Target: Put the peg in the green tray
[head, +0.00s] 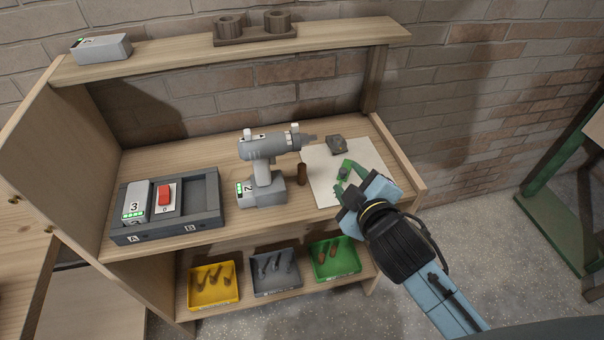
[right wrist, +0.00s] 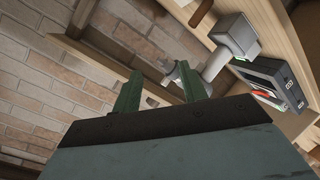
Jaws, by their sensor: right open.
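A brown peg (head: 302,174) stands upright on the workbench, just right of the drill. The green tray (head: 355,268) sits on the lower shelf at the right and holds a few brown pegs. My right gripper (head: 342,175) is open above the white sheet, to the right of the standing peg. A small grey thing shows between its fingers; I cannot tell what it is or whether they touch it. In the right wrist view its two green fingers (right wrist: 160,78) are spread, with no peg visible between them. My left gripper is not in view.
The drill (head: 262,170) stands close left of the peg. A white sheet (head: 320,162) bears a dark lump (head: 337,145). A grey holder (head: 205,226) stands at left. Yellow (head: 213,303) and grey (head: 276,289) trays lie beside the green one, below the bench top.

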